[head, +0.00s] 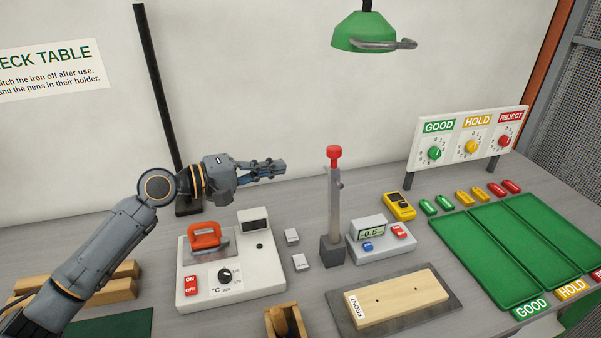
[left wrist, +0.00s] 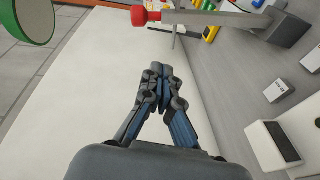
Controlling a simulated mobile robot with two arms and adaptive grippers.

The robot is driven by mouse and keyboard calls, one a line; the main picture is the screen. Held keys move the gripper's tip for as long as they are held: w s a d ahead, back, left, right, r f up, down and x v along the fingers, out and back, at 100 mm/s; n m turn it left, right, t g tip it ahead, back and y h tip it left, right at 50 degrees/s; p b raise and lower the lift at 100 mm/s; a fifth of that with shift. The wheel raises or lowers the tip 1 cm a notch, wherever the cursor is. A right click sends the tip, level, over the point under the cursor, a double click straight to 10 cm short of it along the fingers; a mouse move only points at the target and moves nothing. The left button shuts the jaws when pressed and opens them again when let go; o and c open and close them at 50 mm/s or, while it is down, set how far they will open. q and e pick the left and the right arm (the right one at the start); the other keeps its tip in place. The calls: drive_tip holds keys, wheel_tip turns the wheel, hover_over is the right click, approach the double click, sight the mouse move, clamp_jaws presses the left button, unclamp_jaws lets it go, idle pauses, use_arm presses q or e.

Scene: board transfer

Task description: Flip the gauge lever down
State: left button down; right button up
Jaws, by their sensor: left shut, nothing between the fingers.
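The gauge lever (head: 334,200) is a grey bar standing upright with a red knob (head: 334,153) on top, on a dark block (head: 332,250) beside the gauge box (head: 381,249), whose display seems to read 0.5. My left gripper (head: 283,168) is shut and empty. It points right, in the air to the left of the lever and a little below knob height in the picture, apart from it. In the left wrist view the shut fingers (left wrist: 159,72) are in the middle and the red knob (left wrist: 145,17) is at the top. My right gripper is not in view.
A wooden board (head: 395,296) marked FRONT lies on a dark plate. Green trays (head: 483,258) are at the right. A green lamp (head: 362,31) hangs above. The air between gripper and lever looks clear.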

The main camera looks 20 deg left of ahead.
use_arm(q)
drive_tip(key=a+r+n, duration=0.1)
drive_tip(key=a+r+n+t+b, duration=0.1)
drive_tip(key=a, duration=0.1)
drive_tip(key=shift+s+a+r+n+h, duration=0.1)
drive_tip(key=shift+a+r+n+h, duration=0.1)
drive_tip(key=shift+r+n+h, duration=0.15)
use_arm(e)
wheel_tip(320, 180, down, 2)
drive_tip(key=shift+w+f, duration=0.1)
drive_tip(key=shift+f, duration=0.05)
use_arm(q)
drive_tip(key=shift+d, duration=0.1)
drive_tip(key=w+d+p, duration=0.5)
drive_tip(key=d+p, duration=0.2)
drive_tip(key=d, duration=0.3)
drive_tip(key=shift+w, duration=0.2)
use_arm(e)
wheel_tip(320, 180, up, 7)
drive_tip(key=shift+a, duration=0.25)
